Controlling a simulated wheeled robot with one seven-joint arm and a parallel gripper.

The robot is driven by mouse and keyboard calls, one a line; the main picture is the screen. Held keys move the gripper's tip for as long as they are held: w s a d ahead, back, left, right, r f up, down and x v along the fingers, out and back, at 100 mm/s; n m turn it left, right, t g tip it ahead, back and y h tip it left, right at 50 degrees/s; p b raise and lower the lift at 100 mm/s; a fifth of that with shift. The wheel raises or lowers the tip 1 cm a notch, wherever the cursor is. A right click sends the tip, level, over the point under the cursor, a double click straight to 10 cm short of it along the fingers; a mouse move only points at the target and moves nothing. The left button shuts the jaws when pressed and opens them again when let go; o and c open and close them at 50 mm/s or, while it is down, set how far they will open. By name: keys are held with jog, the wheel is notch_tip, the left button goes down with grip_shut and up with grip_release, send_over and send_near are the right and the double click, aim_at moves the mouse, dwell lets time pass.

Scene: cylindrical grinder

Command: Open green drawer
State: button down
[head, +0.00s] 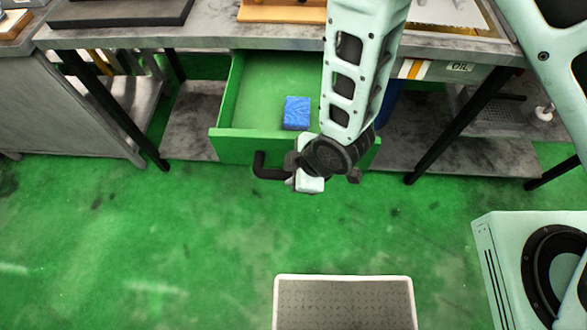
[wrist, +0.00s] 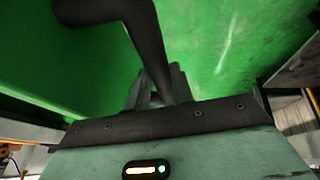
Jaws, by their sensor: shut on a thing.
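The green drawer (head: 232,146) is pulled out from under the grey workbench in the head view, and its inside shows. A blue block (head: 297,113) lies in it. A black bar handle (head: 268,171) is on the drawer's front. My gripper (head: 304,178) is at the handle, in front of the drawer. In the wrist view the fingers (wrist: 160,88) are closed around the dark handle bar (wrist: 146,40), with the green drawer front (wrist: 50,70) beside it. My arm hides the right part of the drawer in the head view.
The workbench (head: 200,37) has black legs and a low grey shelf (head: 190,122). A grey cabinet (head: 60,105) stands at the left. A grey step-like platform (head: 345,305) is at the bottom. Green floor in front of the drawer is clear.

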jog(key=c, duration=1.2)
grip_release()
jog(key=p+v, duration=1.2)
jog(key=v, duration=0.5)
jog(key=shift+r+p, duration=0.15)
jog(key=shift+p, duration=0.2)
jog(key=shift+d, duration=0.15)
